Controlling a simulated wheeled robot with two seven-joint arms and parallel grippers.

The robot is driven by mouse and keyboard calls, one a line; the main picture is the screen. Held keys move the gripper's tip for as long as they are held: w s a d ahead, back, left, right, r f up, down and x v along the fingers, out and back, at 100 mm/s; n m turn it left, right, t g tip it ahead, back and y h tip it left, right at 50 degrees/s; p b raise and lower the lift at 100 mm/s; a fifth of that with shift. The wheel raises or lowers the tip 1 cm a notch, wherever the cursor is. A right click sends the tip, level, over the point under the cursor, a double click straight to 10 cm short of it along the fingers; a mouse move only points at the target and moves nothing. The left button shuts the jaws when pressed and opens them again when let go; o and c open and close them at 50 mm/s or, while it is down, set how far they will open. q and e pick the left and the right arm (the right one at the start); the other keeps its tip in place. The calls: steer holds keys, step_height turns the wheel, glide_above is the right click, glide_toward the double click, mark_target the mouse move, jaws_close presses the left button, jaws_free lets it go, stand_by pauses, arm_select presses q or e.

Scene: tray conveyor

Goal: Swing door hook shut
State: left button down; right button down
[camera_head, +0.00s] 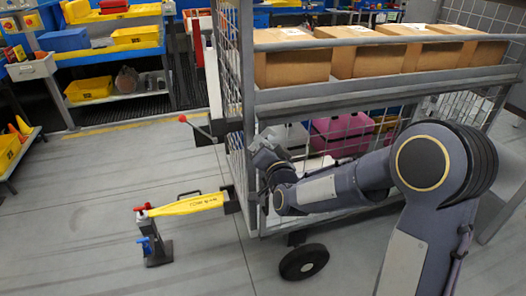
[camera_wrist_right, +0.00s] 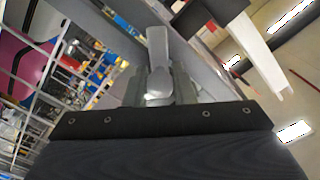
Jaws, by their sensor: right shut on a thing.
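My right gripper (camera_head: 266,160) is at the front corner post of the wire cage trolley (camera_head: 248,110), with my arm reaching in from the right. In the right wrist view, my right gripper (camera_wrist_right: 158,92) is shut on a light grey bar (camera_wrist_right: 158,48), which appears to be the door hook, beside a grey metal frame. My left gripper is not in view.
Cardboard boxes (camera_head: 380,62) stand on the trolley's upper shelf; a pink case (camera_head: 340,127) lies below. A red-knobbed lever (camera_head: 196,126) and a yellow bar (camera_head: 188,206) jut out left. A black wheel (camera_head: 304,262) is beneath. The floor at left is mostly clear.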

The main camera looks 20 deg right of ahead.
steer(key=shift+d+f+m+b, duration=0.2)
steer(key=shift+f+m+b, duration=0.25)
steer(key=shift+m+b, duration=1.55)
steer(key=shift+d+f+m+b, duration=0.15)
steer(key=shift+f+m+b, duration=0.25)
steer(key=shift+m+b, duration=1.65)
steer(key=shift+d+f+m+b, duration=0.2)
steer(key=shift+f+m+b, duration=0.4)
steer(key=shift+b, duration=2.6)
steer(key=shift+r, duration=0.2)
steer(key=c, duration=1.3)
jaws_free()
steer(key=shift+o, duration=0.2)
steer(key=s, duration=0.7)
steer(key=shift+s+d+p, duration=0.15)
steer(key=shift+s+p, duration=0.2)
steer(key=shift+p, duration=0.1)
